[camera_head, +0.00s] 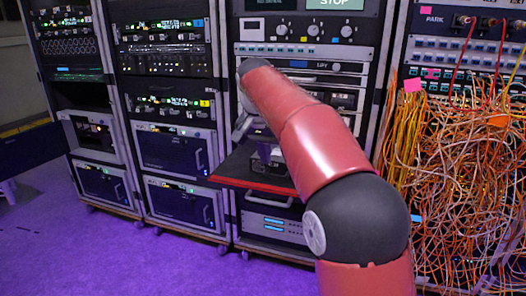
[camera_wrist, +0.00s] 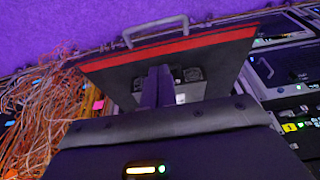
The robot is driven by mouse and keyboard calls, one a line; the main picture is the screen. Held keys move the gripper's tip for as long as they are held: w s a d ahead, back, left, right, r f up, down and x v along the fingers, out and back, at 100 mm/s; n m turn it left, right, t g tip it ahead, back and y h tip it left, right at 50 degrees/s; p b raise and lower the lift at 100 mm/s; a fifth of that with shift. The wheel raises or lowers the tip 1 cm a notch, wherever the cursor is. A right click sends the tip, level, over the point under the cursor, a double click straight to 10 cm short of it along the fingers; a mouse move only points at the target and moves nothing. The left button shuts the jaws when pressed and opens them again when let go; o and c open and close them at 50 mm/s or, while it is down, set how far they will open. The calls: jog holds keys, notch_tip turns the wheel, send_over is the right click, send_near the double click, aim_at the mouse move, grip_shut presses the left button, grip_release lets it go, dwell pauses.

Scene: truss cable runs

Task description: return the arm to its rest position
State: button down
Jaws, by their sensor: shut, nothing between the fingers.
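My red arm reaches from the lower right of the head view up to the middle rack. My gripper (camera_wrist: 158,72) shows in the wrist view as two dark fingers side by side, shut with nothing between them. It is over a black pull-out shelf (camera_wrist: 222,58) with a red front edge. The shelf also shows in the head view (camera_head: 232,168), sticking out of the rack below my wrist. A small dark device (camera_wrist: 192,76) lies on the shelf behind the fingers, partly hidden by them. I cannot tell whether the fingers touch it.
Equipment racks (camera_head: 168,100) stand in a row to the left. A dense tangle of orange and yellow cables (camera_head: 460,180) hangs at the right, close to my arm. A drawer handle (camera_wrist: 156,30) shows beyond the shelf's red edge. The purple floor (camera_head: 120,255) in front is clear.

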jog(key=s+d+f+n+t+y, duration=0.1)
jog(key=s+d, duration=0.4)
jog(key=s, duration=0.4)
jog(key=s+d+n, duration=0.1)
jog(key=s+d, duration=0.4)
jog(key=s, duration=0.4)
jog(key=s+d+f+n+t, duration=0.1)
jog(key=s+d+f+n, duration=0.1)
jog(key=s+f, duration=0.9)
jog(key=s, duration=0.4)
jog(key=shift+d+f, duration=0.3)
